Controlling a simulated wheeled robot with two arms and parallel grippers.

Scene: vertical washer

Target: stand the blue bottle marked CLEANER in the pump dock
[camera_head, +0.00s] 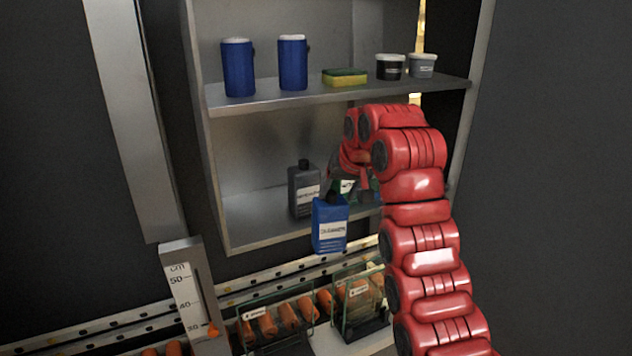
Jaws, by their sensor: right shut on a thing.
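The blue bottle (329,226) has a white label that seems to read CLEANER and a dark cap. It hangs upright in front of the lower shelf, clear of the surfaces below. My right gripper (337,190) is shut on it near the top; its fingers are small and partly hidden by the red arm. Two glass-walled docks stand below: the left dock (275,315) and the right dock (362,300), each with a small label too small to read. I cannot tell which is the pump dock. My left gripper is not in view.
A dark grey bottle (304,190) stands on the lower shelf (250,215), just behind the blue one. A greenish item is partly hidden behind my arm. The upper shelf (310,95) holds blue canisters (238,68), a sponge (345,77) and tubs (390,67). A centimetre gauge (190,290) stands at left.

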